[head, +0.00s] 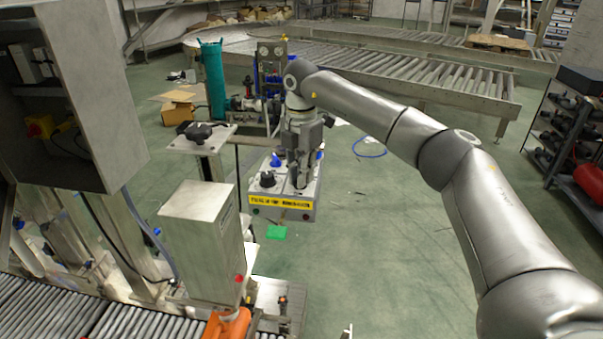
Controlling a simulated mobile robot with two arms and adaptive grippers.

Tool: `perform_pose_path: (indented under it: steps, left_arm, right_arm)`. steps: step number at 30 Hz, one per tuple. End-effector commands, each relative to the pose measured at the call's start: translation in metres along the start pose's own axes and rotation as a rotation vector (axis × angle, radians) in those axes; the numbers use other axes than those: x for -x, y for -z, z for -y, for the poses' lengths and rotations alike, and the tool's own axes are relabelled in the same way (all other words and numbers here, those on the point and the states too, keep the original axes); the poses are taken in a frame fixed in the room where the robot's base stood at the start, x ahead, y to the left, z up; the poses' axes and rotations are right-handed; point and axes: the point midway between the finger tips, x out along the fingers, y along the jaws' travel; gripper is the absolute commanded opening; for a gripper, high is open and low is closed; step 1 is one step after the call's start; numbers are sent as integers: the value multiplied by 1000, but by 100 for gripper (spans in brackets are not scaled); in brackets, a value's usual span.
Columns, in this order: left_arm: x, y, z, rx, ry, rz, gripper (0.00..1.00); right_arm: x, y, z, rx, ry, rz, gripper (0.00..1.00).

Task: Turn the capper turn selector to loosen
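A grey control box (312,191) with a yellow label strip on its front stands at the middle of the head view. On its top, a black knob (267,180) sits at the left, and a blue knob (276,160) sits behind it. I cannot tell which control is the capper turn selector. My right gripper (299,184) points down over the right part of the box top, beside the black knob, and hides what lies under it. The gap between its fingers is too small to judge, and so is any contact. My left gripper is not visible.
A grey cabinet (70,90) with a red button stands at the left. A metal housing (195,240) stands above a roller conveyor (60,310) at the lower left. A pedestal with a black handle (200,131) stands left of the box. Green floor (390,240) is clear below my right arm.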

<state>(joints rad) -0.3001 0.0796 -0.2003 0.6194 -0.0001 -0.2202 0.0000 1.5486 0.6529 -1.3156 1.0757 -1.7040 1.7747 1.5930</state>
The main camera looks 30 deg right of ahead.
Motion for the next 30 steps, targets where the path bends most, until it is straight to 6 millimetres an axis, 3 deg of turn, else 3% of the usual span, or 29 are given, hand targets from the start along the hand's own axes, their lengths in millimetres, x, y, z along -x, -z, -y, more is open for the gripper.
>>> perform_pose_path:
  steps: [5, 17, 30]
  left_arm:
    - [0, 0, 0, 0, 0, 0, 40]
    - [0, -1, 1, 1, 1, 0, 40]
    - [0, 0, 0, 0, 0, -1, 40]
  right_arm:
    - [1, 0, 0, -1, -3, 0, 31]
    - [9, 0, -1, 1, -3, 0, 31]
    - [95, 0, -1, -1, -5, 0, 31]
